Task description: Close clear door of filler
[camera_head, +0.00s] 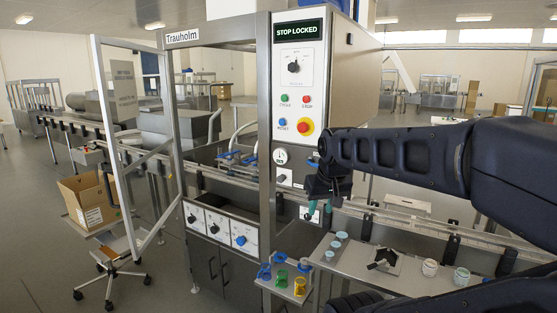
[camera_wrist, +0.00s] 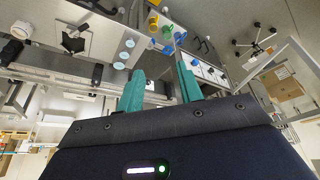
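The filler, labelled Trauholm (camera_head: 183,37), stands left of centre in the head view. Its clear door (camera_head: 108,120) is a tall metal frame with a see-through pane. The door stands open, swung out to the left of the filler's opening. My gripper (camera_head: 320,208) hangs in front of the control column, right of the door and well apart from it. In the wrist view its two teal fingers (camera_wrist: 160,88) are spread, with nothing between them. A pale metal frame shows at the right there; I cannot tell if it is the door.
The control panel (camera_head: 298,90) reads STOP LOCKED and has a red button. A side shelf (camera_head: 350,262) holds cups and jars; a small tray with coloured cups stands lower left of it. A cardboard box (camera_head: 88,200) on a wheeled stand sits close beside the open door.

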